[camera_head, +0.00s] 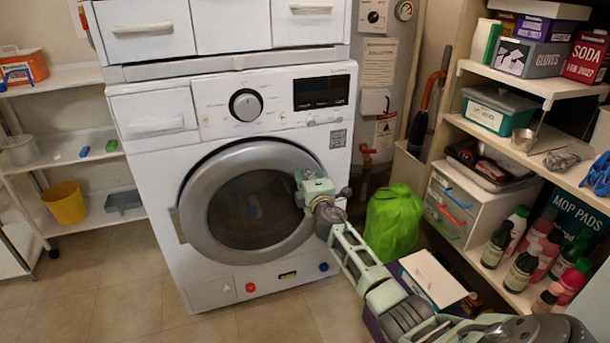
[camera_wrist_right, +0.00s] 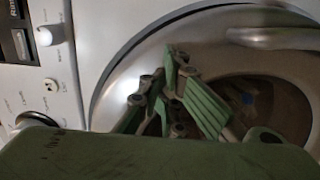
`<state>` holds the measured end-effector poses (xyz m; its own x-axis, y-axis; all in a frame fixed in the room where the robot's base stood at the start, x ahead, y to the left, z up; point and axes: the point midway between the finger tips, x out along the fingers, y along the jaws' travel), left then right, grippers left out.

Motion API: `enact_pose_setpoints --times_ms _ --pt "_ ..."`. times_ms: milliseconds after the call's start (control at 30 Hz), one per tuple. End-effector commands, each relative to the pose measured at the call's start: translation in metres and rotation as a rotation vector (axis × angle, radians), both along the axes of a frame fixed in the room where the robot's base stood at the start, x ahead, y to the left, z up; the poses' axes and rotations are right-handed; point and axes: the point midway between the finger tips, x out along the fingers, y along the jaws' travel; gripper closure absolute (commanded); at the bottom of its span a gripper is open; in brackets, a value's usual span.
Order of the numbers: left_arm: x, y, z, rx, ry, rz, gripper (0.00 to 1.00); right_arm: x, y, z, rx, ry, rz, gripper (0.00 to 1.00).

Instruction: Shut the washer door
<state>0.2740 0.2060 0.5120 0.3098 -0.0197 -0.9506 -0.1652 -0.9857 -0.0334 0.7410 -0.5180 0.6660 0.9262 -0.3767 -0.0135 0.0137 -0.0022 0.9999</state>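The washer (camera_head: 150,190) stands in the middle of the head view. Its round grey-rimmed door (camera_head: 196,215), with dark glass, lies close to the washer front. A dark gap shows along its left edge, and I cannot tell whether it is fully flush. My right gripper (camera_head: 304,187) is at the right part of the door rim; contact is unclear. In the right wrist view, the green fingers of this gripper (camera_wrist_right: 180,85) come together with nothing between them, in front of the door (camera_wrist_right: 115,85). My left gripper is not in view.
Shelves on the right hold boxes, bottles and a drawer unit (camera_head: 452,208). A green bag (camera_head: 393,222) and a box with a white top (camera_head: 432,278) stand on the floor near my right arm. Left shelves hold a yellow bucket (camera_head: 65,203). The floor before the washer's left is clear.

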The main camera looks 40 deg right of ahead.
Motion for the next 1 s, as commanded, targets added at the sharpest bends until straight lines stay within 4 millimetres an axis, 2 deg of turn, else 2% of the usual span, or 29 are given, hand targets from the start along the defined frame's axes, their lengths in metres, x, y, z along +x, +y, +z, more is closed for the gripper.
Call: enact_pose_setpoints --times_ms 33,400,633,800,1000 --pt "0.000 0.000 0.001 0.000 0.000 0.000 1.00 0.003 -0.007 0.022 -0.006 -0.031 -0.009 1.00" --pt "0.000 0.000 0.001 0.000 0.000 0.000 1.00 0.001 -0.006 0.048 -0.012 -0.030 -0.006 1.00" --pt "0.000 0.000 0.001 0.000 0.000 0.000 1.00 -0.001 -0.004 0.084 -0.009 -0.028 -0.005 1.00" --pt "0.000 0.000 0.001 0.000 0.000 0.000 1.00 -0.003 -0.001 0.099 -0.006 -0.015 -0.003 1.00" --pt "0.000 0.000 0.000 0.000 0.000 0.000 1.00 -0.004 0.000 0.106 -0.003 -0.006 -0.002 1.00"
